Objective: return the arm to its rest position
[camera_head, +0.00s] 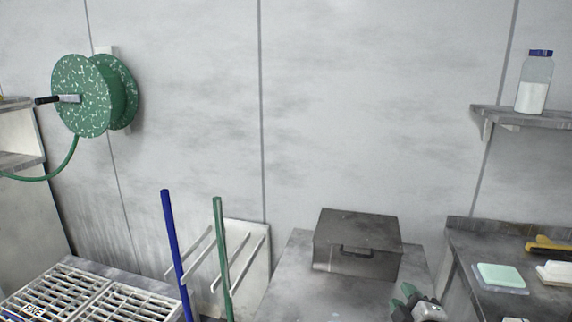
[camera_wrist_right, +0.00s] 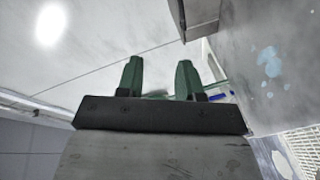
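My right gripper (camera_head: 408,298) shows at the bottom edge of the head view, in front of the grey table with the dark metal box. In the right wrist view its two green fingers (camera_wrist_right: 158,82) stand apart with nothing between them. It is open and empty. The rest of the right arm is cut off by the bottom of the head view. My left gripper is not in either view.
A dark metal box (camera_head: 355,248) sits on a grey table (camera_head: 290,285). A blue pole (camera_head: 174,240) and a green pole (camera_head: 221,250) stand by a white rack (camera_head: 255,245). A green hose reel (camera_head: 85,95) hangs on the wall. A right counter (camera_head: 470,250) holds a green sponge (camera_head: 501,275).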

